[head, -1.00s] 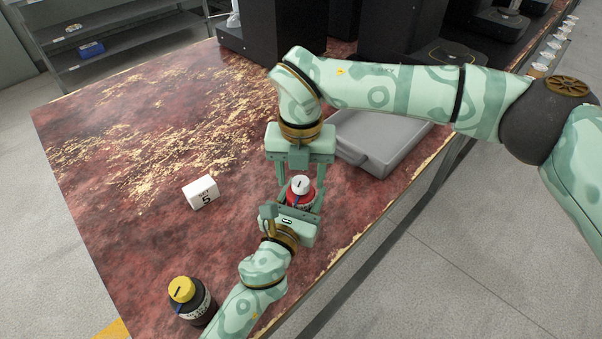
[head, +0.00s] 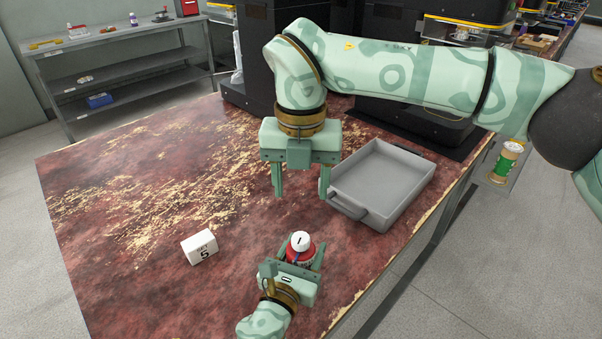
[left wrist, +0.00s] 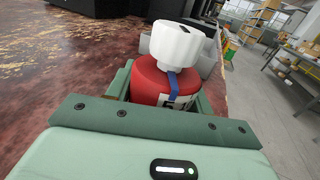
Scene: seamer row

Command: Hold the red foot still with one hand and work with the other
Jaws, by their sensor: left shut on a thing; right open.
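The red foot (head: 304,255) is a short red cylinder with a white top (head: 300,241), a blue strip and a label. It stands upright on the worn red table near its front edge. My left gripper (head: 301,259) is shut on it, with a finger on either side. In the left wrist view the red body (left wrist: 160,86) sits between the fingers and the white top (left wrist: 176,44) rises above them; the lower part is hidden by the gripper. My right gripper (head: 300,192) is open and empty, apart from the red foot and above and behind it.
A grey tray (head: 362,212) with a handle lies at the right of the table. A white block marked 5 (head: 199,247) sits to the left. Black machines (head: 290,50) stand at the back.

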